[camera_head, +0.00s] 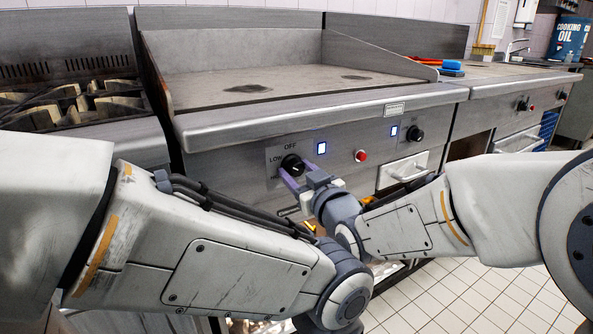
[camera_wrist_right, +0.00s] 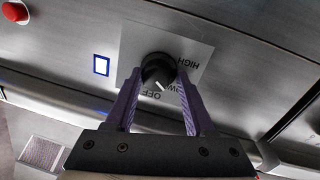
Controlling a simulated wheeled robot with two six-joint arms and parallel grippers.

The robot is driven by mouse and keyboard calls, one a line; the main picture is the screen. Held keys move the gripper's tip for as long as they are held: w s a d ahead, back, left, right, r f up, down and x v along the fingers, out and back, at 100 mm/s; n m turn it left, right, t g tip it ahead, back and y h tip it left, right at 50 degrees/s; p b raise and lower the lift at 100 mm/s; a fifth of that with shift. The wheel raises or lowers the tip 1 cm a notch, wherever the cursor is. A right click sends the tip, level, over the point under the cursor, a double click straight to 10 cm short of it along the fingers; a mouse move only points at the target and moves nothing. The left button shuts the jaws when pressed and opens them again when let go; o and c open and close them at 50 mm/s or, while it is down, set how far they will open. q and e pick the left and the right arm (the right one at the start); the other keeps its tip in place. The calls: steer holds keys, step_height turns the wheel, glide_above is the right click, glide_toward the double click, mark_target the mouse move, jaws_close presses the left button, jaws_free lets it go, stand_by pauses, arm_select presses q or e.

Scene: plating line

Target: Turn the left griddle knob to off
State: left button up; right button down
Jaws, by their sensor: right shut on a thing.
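The left griddle knob (camera_head: 291,164) is black and round, on a labelled plate on the griddle's front panel. In the right wrist view, the knob (camera_wrist_right: 158,72) sits between the two purple fingers of my right gripper (camera_head: 297,174), which is shut on it. Its white pointer mark aims between the OFF and LOW labels, seen upside down. A lit bluish-white indicator (camera_head: 321,148) is beside the knob. My left arm crosses the lower left of the head view; its gripper is not visible.
A second griddle knob (camera_head: 414,134), another lit indicator (camera_head: 394,131) and a red button (camera_head: 361,156) are further right. A drawer (camera_head: 402,170) with a handle is below them. The griddle plate (camera_head: 250,88) is above; burners (camera_head: 75,103) are at the left.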

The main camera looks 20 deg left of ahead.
steer(key=m, duration=0.1)
steer(key=m+p, duration=0.1)
steer(key=m, duration=0.1)
steer(key=shift+w+d+r, duration=0.25)
steer(key=shift+w+d, duration=0.05)
steer(key=m+p, duration=0.2)
steer(key=m, duration=0.1)
steer(key=shift+m+g, duration=0.3)
steer(key=shift+g, duration=0.1)
steer(key=m+p, duration=0.2)
steer(key=m, duration=0.1)
steer(key=shift+f, duration=0.1)
steer(key=shift+d+f+m+g+p, duration=0.1)
steer(key=shift+m+g+p, duration=0.2)
steer(key=shift+m+p, duration=0.1)
steer(key=shift+f, duration=0.1)
steer(key=shift+c, duration=1.9)
jaws_free()
